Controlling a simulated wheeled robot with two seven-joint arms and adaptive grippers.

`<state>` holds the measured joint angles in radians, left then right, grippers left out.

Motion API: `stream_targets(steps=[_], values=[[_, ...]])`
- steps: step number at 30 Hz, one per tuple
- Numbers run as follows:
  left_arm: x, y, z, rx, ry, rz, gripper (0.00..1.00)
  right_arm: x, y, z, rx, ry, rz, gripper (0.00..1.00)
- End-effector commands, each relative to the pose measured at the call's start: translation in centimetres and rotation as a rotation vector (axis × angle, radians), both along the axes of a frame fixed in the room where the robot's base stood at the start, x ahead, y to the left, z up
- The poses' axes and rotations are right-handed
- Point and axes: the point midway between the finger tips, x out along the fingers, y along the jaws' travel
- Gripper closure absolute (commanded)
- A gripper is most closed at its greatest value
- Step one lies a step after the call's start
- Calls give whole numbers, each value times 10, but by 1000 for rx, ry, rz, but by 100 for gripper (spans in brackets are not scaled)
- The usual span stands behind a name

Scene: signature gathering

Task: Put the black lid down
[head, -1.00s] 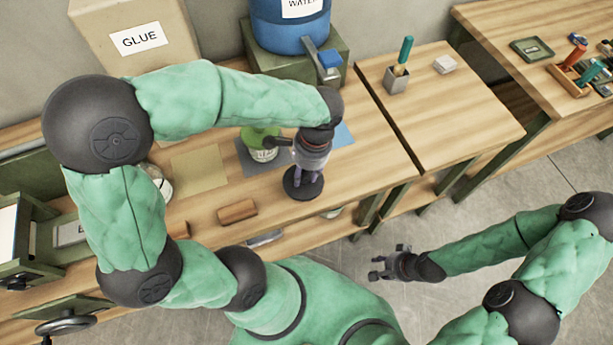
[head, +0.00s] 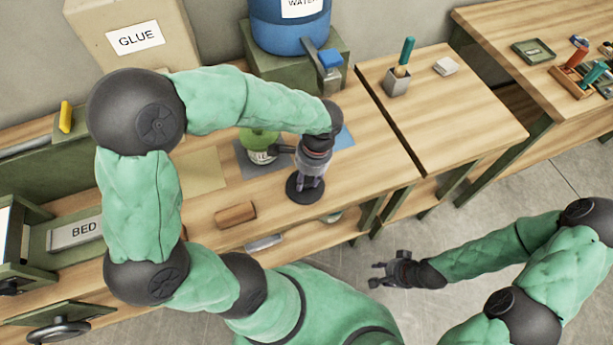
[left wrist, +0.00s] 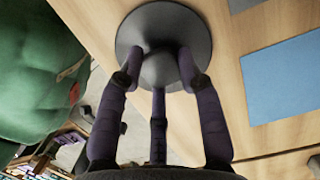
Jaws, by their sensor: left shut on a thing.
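The black lid (head: 297,189) is a round dark disc near the front edge of the workbench. It also shows in the left wrist view (left wrist: 130,38), with a raised knob in its middle. My left gripper (head: 308,188) points down from above, with its fingers shut around the lid's knob. The lid looks level at or just above the wood; I cannot tell whether it touches. My right gripper (head: 385,274) is off the bench, over the floor, with its fingers spread apart and nothing between them.
A brown block (head: 235,215) lies left of the lid. A blue water barrel (head: 290,27) stands at the back. Bare wood lies right of the lid.

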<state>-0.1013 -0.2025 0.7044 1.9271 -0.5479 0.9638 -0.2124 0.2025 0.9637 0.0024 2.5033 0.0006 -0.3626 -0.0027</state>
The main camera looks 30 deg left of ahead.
Motion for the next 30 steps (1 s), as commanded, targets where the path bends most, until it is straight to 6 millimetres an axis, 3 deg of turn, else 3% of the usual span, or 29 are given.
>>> stream_targets(steps=[1,2,4,17,20,30], values=[[0,0,-3,0,1,0,86,0,0,-2,0,0,0,60],[0,0,-3,0,1,0,61,0,0,-2,0,0,0,60],[0,0,-2,1,1,0,41,0,0,-1,0,0,0,60],[0,0,4,0,0,0,40,0,0,2,0,0,0,60],[2,-1,15,0,-1,-1,40,0,0,6,0,0,0,60],[10,-9,82,0,-4,0,40,0,0,27,0,0,0,60]])
